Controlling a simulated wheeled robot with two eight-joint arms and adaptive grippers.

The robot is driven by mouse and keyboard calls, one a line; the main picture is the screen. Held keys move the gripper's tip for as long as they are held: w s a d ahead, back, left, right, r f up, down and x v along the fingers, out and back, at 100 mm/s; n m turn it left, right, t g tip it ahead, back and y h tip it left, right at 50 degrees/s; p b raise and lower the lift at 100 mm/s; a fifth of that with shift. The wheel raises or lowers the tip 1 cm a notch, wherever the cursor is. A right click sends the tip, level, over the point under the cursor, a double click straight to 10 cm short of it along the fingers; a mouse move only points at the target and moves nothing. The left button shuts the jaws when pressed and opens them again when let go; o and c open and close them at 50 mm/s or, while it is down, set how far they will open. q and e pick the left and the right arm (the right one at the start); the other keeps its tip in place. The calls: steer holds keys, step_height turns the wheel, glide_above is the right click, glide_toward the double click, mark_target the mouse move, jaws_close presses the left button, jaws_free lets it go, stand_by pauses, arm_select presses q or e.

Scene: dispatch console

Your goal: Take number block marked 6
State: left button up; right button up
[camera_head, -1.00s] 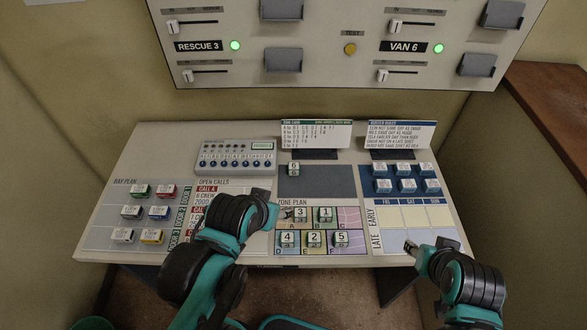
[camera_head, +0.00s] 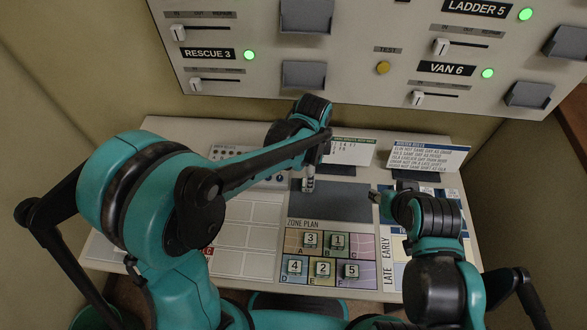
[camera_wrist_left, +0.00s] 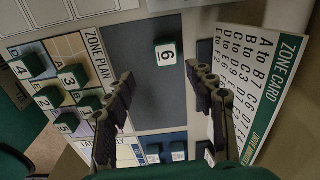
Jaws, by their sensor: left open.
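The number block marked 6 (camera_wrist_left: 167,53) lies on the dark pad (camera_wrist_left: 140,95) in the left wrist view, its white numbered face toward the camera. My left gripper (camera_wrist_left: 160,78) is open, with one finger on each side of the view and the block ahead between them, apart from both. In the head view my left gripper (camera_head: 309,172) hangs over the pad's far left corner, and the arm and fingers mostly hide the block there. My right gripper (camera_head: 376,196) is over the console right of the pad; its jaw gap is too small to judge.
The zone plan (camera_head: 362,283) holds several green number blocks marked 1 to 5, nearer than the pad. The zone card (camera_head: 352,150) stands close behind the left gripper. A second card (camera_head: 428,157) stands to its right. The pad's nearer part is bare.

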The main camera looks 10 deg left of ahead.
arm_select(q)
steer(key=shift+w+d+f+m, duration=0.2)
steer(key=shift+w+f+m, duration=0.05)
steer(key=shift+f+m, duration=0.1)
steer(key=shift+f, duration=0.25)
step_height(320, 180, down, 2)
steer(key=shift+b, duration=0.4)
steer(key=f, duration=0.1)
steer(key=f+b, duration=0.1)
steer(key=f, duration=0.1)
steer(key=f+b, duration=0.1)
steer(key=f, duration=0.1)
steer(key=shift+w+a+f, duration=0.25)
steer(key=shift+w+a, duration=0.05)
steer(key=shift+w, duration=0.1)
steer(key=shift+r, duration=0.1)
steer(key=c, duration=1.1)
